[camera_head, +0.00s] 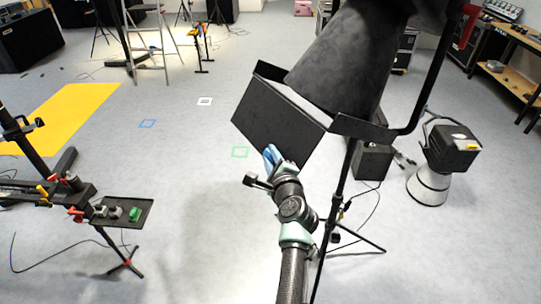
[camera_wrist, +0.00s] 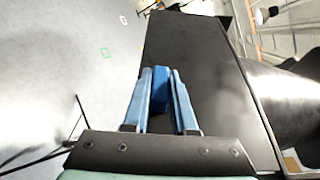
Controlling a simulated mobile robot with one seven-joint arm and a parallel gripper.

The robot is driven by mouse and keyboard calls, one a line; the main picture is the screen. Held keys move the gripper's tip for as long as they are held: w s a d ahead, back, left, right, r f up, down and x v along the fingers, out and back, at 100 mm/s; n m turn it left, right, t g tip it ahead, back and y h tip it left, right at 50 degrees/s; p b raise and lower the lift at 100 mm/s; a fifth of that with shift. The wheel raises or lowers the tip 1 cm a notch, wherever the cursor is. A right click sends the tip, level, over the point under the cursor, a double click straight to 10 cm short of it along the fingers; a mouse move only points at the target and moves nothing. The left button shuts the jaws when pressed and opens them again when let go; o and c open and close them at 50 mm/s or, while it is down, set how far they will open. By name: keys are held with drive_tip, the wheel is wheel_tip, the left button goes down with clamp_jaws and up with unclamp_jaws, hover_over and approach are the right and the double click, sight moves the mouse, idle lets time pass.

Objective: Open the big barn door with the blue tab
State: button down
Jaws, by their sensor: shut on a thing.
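The big black barn door (camera_head: 275,112) hangs tilted on the front of the large dark lamp (camera_head: 345,58). In the wrist view the door (camera_wrist: 205,65) is a broad black panel behind the fingers, with the lamp at the right. The blue tab (camera_wrist: 161,86) sits between my fingers at the door's left edge. My gripper (camera_head: 272,154) is at the door's lower edge. In the wrist view my gripper (camera_wrist: 161,80) has both blue fingers against the tab, one on each side. In the head view the fingers hide the tab.
The lamp's black stand (camera_head: 342,190) rises just right of my arm. A rig with a small tray (camera_head: 122,212) is at the left. The grey floor between rig and door is clear.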

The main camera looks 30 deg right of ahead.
drive_tip(key=c, duration=0.7)
unclamp_jaws()
drive_tip(key=shift+s, duration=0.1)
drive_tip(key=v, duration=1.2)
drive_tip(key=shift+s+a+b, duration=0.15)
drive_tip(key=shift+s+b, duration=0.2)
drive_tip(key=shift+s, duration=0.05)
drive_tip(key=shift+w+r, duration=0.1)
